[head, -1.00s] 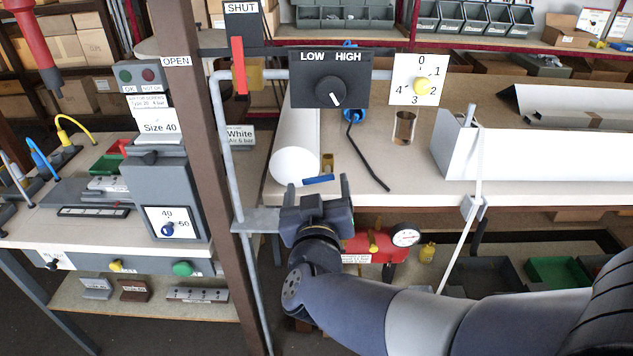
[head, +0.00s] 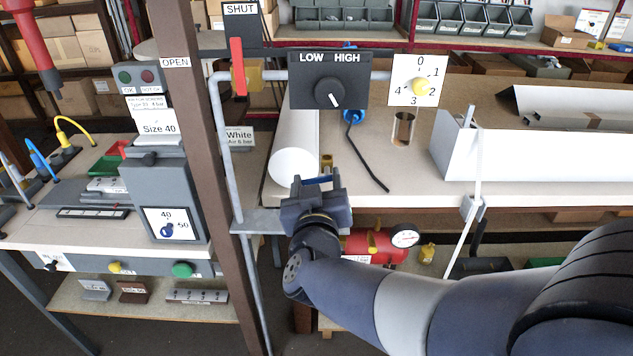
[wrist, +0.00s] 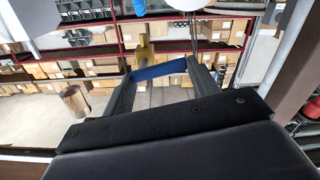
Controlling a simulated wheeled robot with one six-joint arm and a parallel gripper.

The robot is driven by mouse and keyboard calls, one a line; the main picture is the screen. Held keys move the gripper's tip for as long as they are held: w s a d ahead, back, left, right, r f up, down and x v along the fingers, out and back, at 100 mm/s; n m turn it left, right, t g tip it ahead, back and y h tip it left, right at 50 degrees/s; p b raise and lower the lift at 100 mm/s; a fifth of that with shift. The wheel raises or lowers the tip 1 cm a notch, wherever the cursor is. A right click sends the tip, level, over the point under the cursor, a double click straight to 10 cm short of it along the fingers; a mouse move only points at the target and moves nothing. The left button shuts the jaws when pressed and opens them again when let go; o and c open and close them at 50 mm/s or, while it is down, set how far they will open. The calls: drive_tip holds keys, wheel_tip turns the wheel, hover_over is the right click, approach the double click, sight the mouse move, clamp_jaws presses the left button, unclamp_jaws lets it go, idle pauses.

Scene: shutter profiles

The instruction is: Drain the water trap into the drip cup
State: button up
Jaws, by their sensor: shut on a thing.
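My gripper (head: 318,187) is shut on a blue lever (head: 318,181) just below a small brass fitting (head: 327,161). In the wrist view the blue lever (wrist: 158,70) spans the space between the two fingertips of my gripper (wrist: 160,69), with the brass fitting (wrist: 146,47) behind it. A brownish cup (head: 404,128) stands to the right, apart from the lever and fitting. It seems to show also in the wrist view (wrist: 75,101).
A grey pipe (head: 226,150) and a brown post (head: 205,150) stand left of my gripper. A black LOW/HIGH panel (head: 305,90) and a white dial (head: 407,68) are above. A red tank (head: 375,247) lies below.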

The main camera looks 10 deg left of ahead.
drive_tip(key=shift+c, duration=0.7)
drive_tip(key=shift+r+m+b, duration=0.2)
drive_tip(key=shift+m+b, duration=0.25)
drive_tip(key=shift+m, duration=0.75)
drive_tip(key=o, duration=1)
drive_tip(key=shift+s, duration=0.1)
drive_tip(key=v, duration=1)
drive_tip(key=shift+s+p, duration=0.3)
drive_tip(key=shift+p, duration=0.1)
